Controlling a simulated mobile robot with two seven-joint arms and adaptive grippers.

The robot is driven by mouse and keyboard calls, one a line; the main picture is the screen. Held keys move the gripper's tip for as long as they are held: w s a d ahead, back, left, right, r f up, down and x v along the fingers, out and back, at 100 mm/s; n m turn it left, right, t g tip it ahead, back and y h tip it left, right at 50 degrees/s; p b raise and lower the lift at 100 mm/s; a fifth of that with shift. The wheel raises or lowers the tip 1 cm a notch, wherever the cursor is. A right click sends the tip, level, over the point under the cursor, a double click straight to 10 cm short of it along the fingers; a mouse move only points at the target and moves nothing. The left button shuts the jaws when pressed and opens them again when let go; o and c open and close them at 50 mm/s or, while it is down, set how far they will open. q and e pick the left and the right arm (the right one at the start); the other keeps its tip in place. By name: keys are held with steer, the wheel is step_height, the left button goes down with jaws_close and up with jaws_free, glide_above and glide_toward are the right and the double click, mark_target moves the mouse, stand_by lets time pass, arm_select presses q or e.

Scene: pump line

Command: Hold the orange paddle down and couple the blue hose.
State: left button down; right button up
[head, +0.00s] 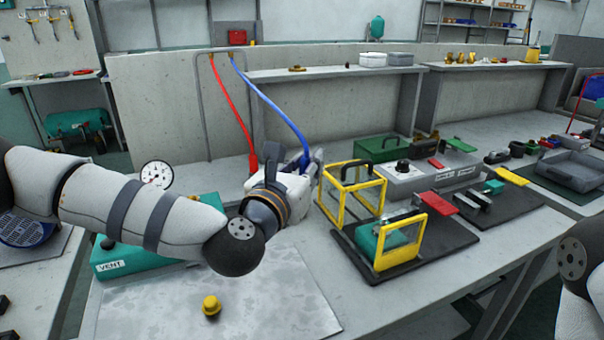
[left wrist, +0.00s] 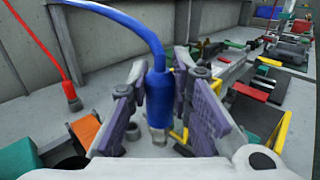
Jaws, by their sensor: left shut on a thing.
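The blue hose (head: 275,108) hangs from the pipe frame at the back and curves down to my left gripper (head: 311,168). In the left wrist view its thick blue end (left wrist: 158,98) stands upright between the purple finger pads, with a metal tip below. My left gripper is shut on that hose end, above the bench. An orange piece (left wrist: 86,130), which looks like the paddle, shows beside the left finger in the left wrist view; I cannot make it out in the head view. My right gripper is out of view; only part of my right arm shows at the right edge.
The red hose (head: 230,105) hangs just left of the blue one. A teal VENT box (head: 135,262) and a gauge (head: 157,173) are at left. Yellow-framed guards (head: 352,187) stand close right.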

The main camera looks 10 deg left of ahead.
arm_select(q)
steer(key=shift+s+r, duration=0.25)
steer(key=shift+r, duration=0.25)
steer(key=shift+w+r, duration=0.15)
steer(key=shift+r, duration=1.95)
